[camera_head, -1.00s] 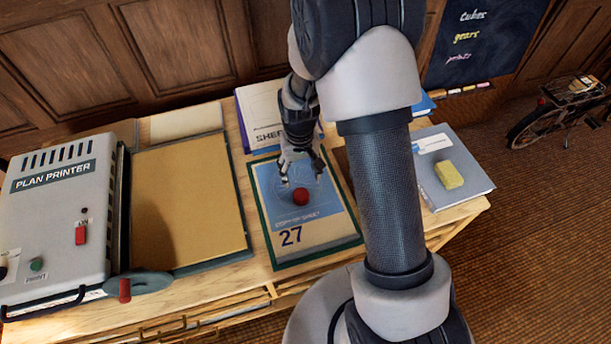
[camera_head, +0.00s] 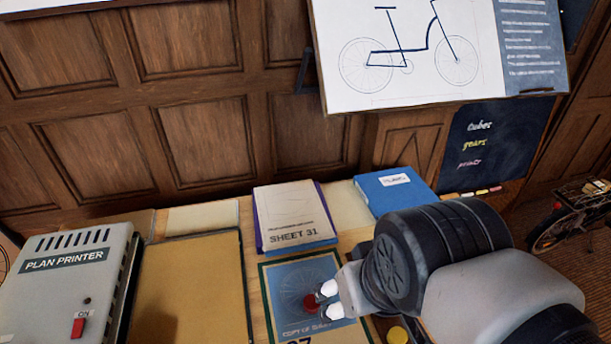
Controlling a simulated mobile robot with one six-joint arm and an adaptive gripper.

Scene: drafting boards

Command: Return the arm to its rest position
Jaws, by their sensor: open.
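My arm fills the lower right of the head view, folded close to the camera. At its end my gripper (camera_head: 331,299) shows two white fingertips spread apart with nothing between them that I can make out. They overlap the right side of a red round piece (camera_head: 309,304) in the picture. That piece appears on a blue sheet (camera_head: 285,280) with a line drawing and part of the number 27. I cannot tell how far the fingertips are above the sheet.
A plan printer (camera_head: 70,265) stands at left beside a tan board (camera_head: 195,285). Sheet 31 (camera_head: 295,215) and a blue folder (camera_head: 398,192) lie at the back. A yellow item (camera_head: 398,335) sits beside my arm. A bicycle drawing (camera_head: 420,50) hangs above.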

